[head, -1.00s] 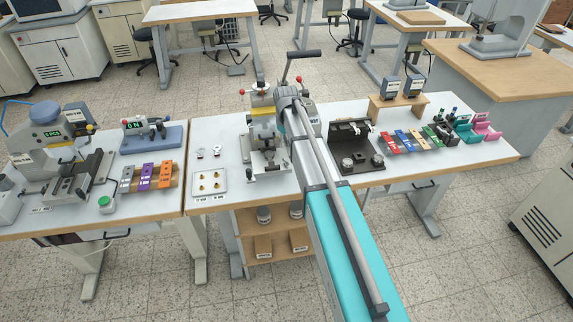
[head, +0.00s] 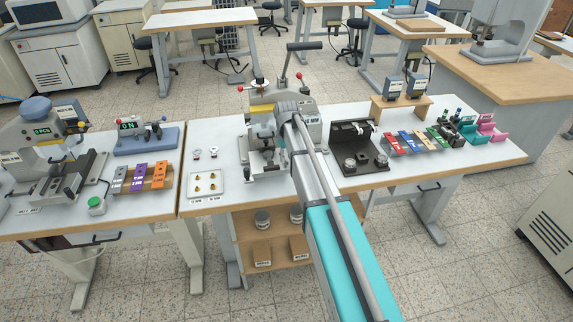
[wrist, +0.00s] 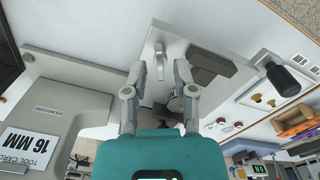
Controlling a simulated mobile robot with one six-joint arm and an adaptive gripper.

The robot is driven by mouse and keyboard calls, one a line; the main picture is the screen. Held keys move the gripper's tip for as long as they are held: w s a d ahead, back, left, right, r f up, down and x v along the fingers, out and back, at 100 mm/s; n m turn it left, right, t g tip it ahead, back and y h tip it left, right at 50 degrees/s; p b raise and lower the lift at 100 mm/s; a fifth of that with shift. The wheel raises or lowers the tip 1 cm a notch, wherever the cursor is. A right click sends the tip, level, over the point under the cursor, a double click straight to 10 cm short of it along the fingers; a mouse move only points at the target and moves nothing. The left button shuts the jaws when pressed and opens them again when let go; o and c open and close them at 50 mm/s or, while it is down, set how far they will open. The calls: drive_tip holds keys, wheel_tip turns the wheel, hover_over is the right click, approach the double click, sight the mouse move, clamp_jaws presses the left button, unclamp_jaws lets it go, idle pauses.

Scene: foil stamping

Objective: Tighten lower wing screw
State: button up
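In the wrist view my gripper (wrist: 158,72) is open, with its two grey fingers apart. A small light metal wing-shaped piece (wrist: 159,60), which looks like a wing screw, stands on a pale plate (wrist: 185,32) between and just beyond the fingertips. I cannot tell whether either finger touches it. In the head view the stamping press (head: 312,125) stands on the middle bench, and my arm reaches to its front. My arm hides part of the press, and the wing screw cannot be made out there.
In the wrist view a lever with a black knob (wrist: 285,78) is right of the fingers. A block with a 16 MM tool card (wrist: 28,148) is at left. In the head view a black fixture (head: 358,150) stands right of my arm, and a tray with brass pieces (head: 207,184) at left.

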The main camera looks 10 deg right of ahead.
drive_tip(key=shift+f+b, duration=0.65)
drive_tip(key=shift+f, duration=0.25)
clamp_jaws()
